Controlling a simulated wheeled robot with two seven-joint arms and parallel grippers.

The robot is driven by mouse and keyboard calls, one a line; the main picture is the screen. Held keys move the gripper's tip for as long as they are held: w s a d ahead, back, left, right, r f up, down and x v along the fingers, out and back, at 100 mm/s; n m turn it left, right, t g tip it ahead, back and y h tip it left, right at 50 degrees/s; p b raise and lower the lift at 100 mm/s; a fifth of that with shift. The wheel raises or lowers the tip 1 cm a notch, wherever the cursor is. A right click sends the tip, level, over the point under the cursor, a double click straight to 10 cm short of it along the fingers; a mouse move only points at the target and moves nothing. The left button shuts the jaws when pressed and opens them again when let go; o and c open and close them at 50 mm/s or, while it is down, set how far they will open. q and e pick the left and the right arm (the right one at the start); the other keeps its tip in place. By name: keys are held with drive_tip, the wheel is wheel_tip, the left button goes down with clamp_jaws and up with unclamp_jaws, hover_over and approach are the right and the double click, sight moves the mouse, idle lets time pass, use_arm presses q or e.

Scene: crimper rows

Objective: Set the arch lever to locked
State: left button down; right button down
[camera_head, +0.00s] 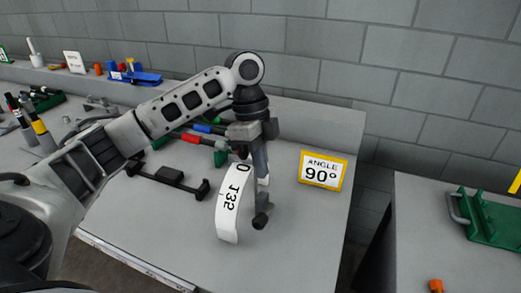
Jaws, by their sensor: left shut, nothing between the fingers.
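A white curved arch scale (229,207) stands on the grey bench, with black figures that read "135" and part of another number. A dark lever (261,203) with a round black end shows just right of the scale, low near the bench top. My left gripper (261,175) points down over the arch from above. Its fingers are shut with nothing between them. They overlap the lever and the back of the arch in the picture, so I cannot tell whether they touch. The arch's far side and base are hidden. No "locked" marking is visible. My right gripper is out of view.
A yellow-framed sign (323,171) reading "ANGLE 90°" stands right of the arch. A black bar-shaped fixture (168,179) lies left of it. Red and green-handled tools (190,140) lie behind my arm. A second bench (440,240) with a green fixture (490,219) stands right, across a gap.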

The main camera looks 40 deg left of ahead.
sight(264, 216)
use_arm(q)
drive_tip(key=x, duration=0.6)
drive_tip(key=s+a+x, duration=0.1)
drive_tip(key=x, duration=0.2)
drive_tip(key=shift+f+p, duration=0.3)
drive_tip(key=shift+f, duration=0.05)
